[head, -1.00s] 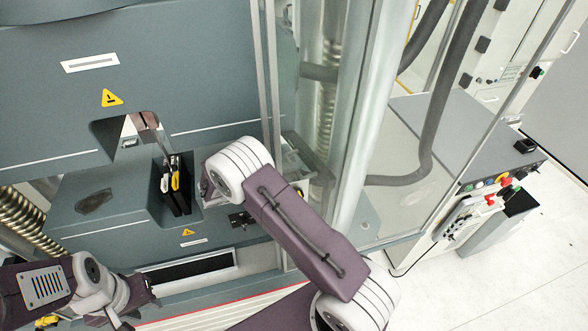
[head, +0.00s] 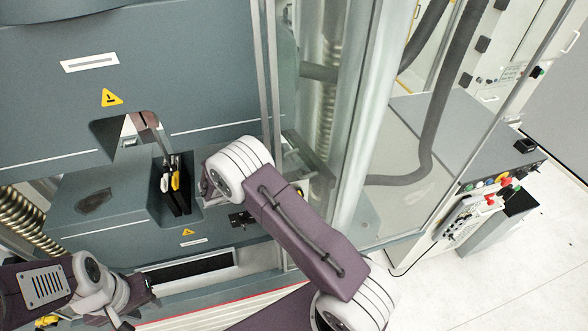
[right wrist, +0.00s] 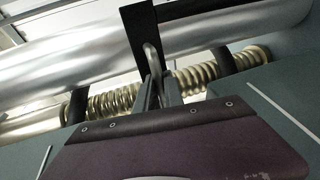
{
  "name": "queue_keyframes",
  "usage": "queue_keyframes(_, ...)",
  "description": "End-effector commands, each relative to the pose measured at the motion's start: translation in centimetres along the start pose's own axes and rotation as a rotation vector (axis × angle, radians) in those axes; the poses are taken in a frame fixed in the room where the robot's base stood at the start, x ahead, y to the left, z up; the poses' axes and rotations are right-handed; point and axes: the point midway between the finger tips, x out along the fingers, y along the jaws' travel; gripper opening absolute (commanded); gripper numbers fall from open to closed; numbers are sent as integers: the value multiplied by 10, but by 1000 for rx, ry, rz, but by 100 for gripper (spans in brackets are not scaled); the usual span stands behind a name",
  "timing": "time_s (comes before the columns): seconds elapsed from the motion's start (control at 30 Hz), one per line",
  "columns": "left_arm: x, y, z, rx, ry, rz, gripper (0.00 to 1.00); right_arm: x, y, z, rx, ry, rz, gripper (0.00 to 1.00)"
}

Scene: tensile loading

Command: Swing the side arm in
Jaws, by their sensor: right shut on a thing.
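The side arm appears as a dark bar (head: 306,158) beside the machine's front column in the head view, partly hidden by my right arm. In the right wrist view a black upright plate (right wrist: 141,32) with a bent metal handle stands ahead, likely part of it. My right gripper (right wrist: 158,92) is shut on this handle, its narrow fingers pointing up at it.
A grey machine housing (head: 180,80) with a warning label fills the left. Black and yellow-marked grips (head: 175,185) stand in its recess. A clear guard panel (head: 400,190) is right of my right arm. Ribbed columns (right wrist: 110,103) show in the right wrist view.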

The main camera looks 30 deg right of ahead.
Motion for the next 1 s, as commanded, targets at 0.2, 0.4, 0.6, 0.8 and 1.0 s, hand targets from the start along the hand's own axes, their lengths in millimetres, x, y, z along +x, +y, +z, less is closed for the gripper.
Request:
queue_keyframes(0.2, 1, 0, 0, 0, 0, 0, 33, 1, -4, 3, -8, -8, -6, 0)
queue_keyframes(0.4, 1, 0, 0, 0, 0, 0, 33, 1, -4, 3, -8, -7, -6, 0)
queue_keyframes(0.6, 9, 0, 1, 0, 0, 0, 33, -5, -7, 8, -27, 73, -3, 0)
queue_keyframes(0.8, 22, 0, 2, 0, 0, 0, 33, -15, -10, 18, -53, 213, -5, 0)
queue_keyframes(1.0, 25, 0, 3, 0, 0, 0, 33, -19, -8, 23, -63, 264, -8, 0)
